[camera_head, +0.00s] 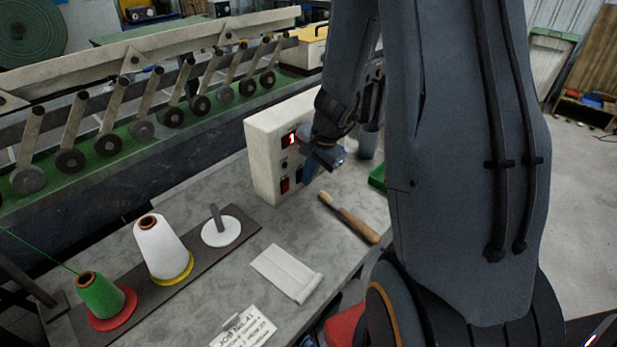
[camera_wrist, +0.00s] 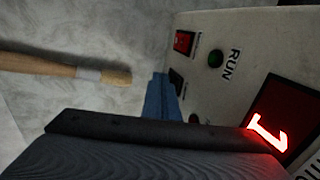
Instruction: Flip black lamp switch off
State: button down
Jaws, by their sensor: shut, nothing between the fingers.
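A cream control box (camera_head: 262,160) stands on the grey worktop. Its front face shows a red digit display (camera_head: 292,139), a red switch (camera_head: 285,186) and a dark rocker switch (camera_head: 299,173), which looks like the black lamp switch. In the wrist view, the black switch (camera_wrist: 177,82) sits beside the red switch (camera_wrist: 184,42) and is partly hidden by my blue fingers. My gripper (camera_head: 309,172) is shut and empty, with its fingertips (camera_wrist: 161,92) close to the black switch. I cannot tell whether they touch it. The switch's rocker position is too small to read.
A wooden-handled brush (camera_head: 350,218) lies right of the box. White cloth (camera_head: 286,272), a white cone (camera_head: 160,247) and a green cone (camera_head: 99,297) are nearer. A grey cup (camera_head: 368,142) stands behind my gripper.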

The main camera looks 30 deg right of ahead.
jog(key=shift+w+r, duration=0.1)
dwell(0.4)
jog(key=shift+r+p, duration=0.75)
jog(key=shift+p, duration=0.1)
